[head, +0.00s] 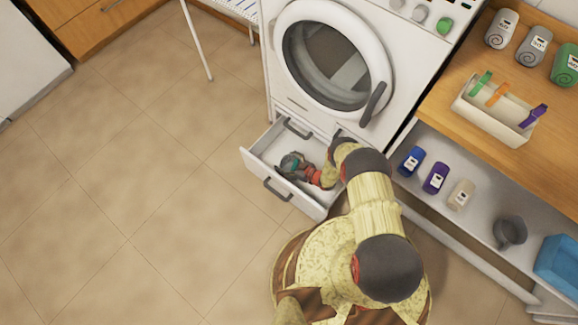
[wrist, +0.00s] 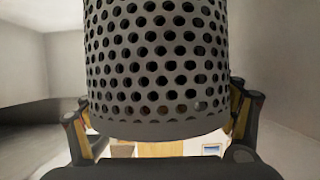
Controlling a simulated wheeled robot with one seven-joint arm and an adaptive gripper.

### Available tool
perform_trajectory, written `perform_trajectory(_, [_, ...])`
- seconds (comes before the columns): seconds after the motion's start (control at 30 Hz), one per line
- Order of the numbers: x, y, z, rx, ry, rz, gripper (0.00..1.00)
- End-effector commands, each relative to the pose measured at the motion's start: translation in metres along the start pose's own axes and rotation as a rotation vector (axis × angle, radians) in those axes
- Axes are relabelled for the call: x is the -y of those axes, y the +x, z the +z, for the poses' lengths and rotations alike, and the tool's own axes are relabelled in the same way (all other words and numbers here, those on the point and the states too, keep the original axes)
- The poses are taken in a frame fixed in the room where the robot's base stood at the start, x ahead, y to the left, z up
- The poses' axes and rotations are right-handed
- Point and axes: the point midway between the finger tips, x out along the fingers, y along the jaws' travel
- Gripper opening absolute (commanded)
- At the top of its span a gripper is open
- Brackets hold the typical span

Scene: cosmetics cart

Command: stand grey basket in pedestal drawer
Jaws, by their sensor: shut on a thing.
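The grey basket (wrist: 158,65), a round container with rows of holes, fills the middle of the wrist view. My gripper (wrist: 160,118) is shut on it, with one finger on each side. In the head view my gripper (head: 294,166) is low inside the open pedestal drawer (head: 258,160), under the white washing machine. The basket is too small and covered to make out clearly there. Pale walls show on both sides of the basket in the wrist view. I cannot tell whether the basket touches the drawer floor.
The washing machine (head: 283,75) stands right behind the drawer. At right, a shelf holds several bottles, a dark grey pot (head: 510,232) and a blue bin (head: 558,262). Above it, a wooden counter (head: 450,88) carries a white peg tray (head: 490,113) and jars. The tiled floor at left is clear.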

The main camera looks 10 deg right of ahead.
Motion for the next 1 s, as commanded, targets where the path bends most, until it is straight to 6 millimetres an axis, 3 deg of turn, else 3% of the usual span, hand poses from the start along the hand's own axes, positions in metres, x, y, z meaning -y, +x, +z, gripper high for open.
perform_trajectory(0.43, [0.000, 0.019, 0.044, -0.001, -0.001, 0.000, 0.45])
perform_trajectory(0.83, [-0.001, 0.020, 0.047, -0.001, 0.000, 0.000, 0.45])
perform_trajectory(0.87, [-0.001, 0.020, 0.046, -0.001, -0.001, 0.000, 0.83])
perform_trajectory(1.0, [-0.001, 0.020, 0.046, -0.001, 0.000, 0.000, 0.91])
